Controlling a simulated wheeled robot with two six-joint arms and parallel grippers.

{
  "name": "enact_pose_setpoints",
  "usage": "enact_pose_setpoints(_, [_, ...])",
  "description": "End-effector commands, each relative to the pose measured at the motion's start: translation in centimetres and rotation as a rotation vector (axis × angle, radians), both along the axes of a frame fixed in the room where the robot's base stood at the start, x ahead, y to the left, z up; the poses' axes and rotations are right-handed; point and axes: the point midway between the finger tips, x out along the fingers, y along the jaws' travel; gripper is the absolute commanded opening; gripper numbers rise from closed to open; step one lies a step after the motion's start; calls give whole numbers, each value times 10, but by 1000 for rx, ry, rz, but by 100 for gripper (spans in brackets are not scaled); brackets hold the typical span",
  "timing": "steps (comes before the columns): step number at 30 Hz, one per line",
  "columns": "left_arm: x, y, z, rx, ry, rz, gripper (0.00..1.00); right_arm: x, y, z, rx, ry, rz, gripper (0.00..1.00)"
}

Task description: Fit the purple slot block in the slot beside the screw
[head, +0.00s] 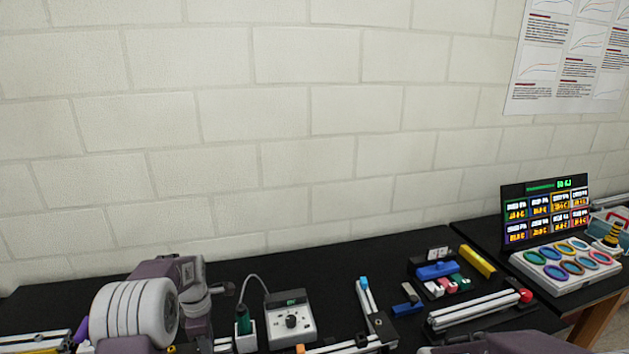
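A small purple piece (82,329) shows at the lower left, partly covered by my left arm. It may be the purple slot block, but its shape is too hidden to tell. Aluminium extrusions lie along the bottom edge, one at the far left (35,343) and one right of centre (345,347). I cannot make out the slot and screw named in the task. The links of my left arm fill the lower left, and none of its fingertips can be made out. Only a strip of my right arm shows at the bottom right, without its gripper.
A slotted bar with a blue end (366,297), a blue block (437,270), a yellow bar (477,261) and a red-tipped extrusion (475,312) lie right. The back centre of the black table is clear.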

Motion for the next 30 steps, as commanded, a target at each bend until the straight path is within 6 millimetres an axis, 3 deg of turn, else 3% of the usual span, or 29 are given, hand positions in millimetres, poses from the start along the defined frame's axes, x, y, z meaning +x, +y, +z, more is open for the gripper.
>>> enact_pose_setpoints(5, [5, -21, 11, 6, -31, -48, 0, 0, 0, -8, 0, 0, 0, 44])
enact_pose_setpoints(14, [-35, -61, 10, 1, -6, -258, 0, 0, 0, -19, 0, 0, 0, 44])
enact_pose_setpoints(23, [-88, -86, -8, -8, 14, -797, 0, 0, 0, -26, 0, 0, 0, 44])
enact_pose_setpoints(30, [-132, -92, -29, -28, 28, -1401, 0, 0, 0, -27, 0, 0, 0, 44])
